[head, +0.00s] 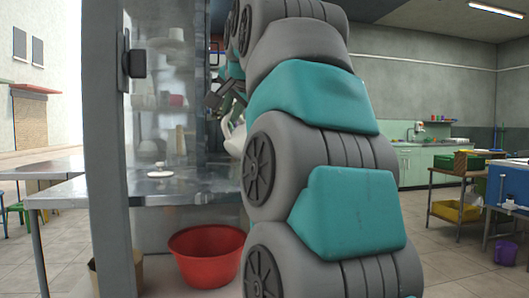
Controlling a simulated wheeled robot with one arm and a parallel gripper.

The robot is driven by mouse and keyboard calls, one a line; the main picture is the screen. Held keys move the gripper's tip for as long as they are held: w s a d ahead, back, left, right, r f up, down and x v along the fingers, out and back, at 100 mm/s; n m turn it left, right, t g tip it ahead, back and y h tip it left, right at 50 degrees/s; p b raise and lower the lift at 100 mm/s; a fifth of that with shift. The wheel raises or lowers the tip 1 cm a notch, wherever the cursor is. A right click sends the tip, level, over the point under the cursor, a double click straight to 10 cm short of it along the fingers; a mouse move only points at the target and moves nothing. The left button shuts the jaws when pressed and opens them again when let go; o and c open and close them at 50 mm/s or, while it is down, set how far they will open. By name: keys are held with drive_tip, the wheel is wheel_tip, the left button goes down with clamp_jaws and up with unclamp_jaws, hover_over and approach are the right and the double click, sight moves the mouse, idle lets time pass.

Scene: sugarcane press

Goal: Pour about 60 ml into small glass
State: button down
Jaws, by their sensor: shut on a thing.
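My gripper (228,97) is small and dark in the head view, just left of my grey and teal arm, which hides part of it. It is shut on a white jug (235,138), which appears tilted over the metal counter (205,190). The arm covers the jug's right side, and its contents cannot be seen. I cannot make out the small glass; that area is partly hidden by the arm.
A grey upright post (108,150) and a glassy panel stand left of my gripper. A small white dish (157,171) lies on the counter. A red tub (207,254) is below. Tables with crates stand at the right.

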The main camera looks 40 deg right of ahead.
drive_tip(key=shift+d+r+m+y+p, duration=0.7)
drive_tip(key=shift+r+p, duration=0.3)
drive_tip(key=shift+p, duration=0.65)
drive_tip(key=shift+d, duration=0.15)
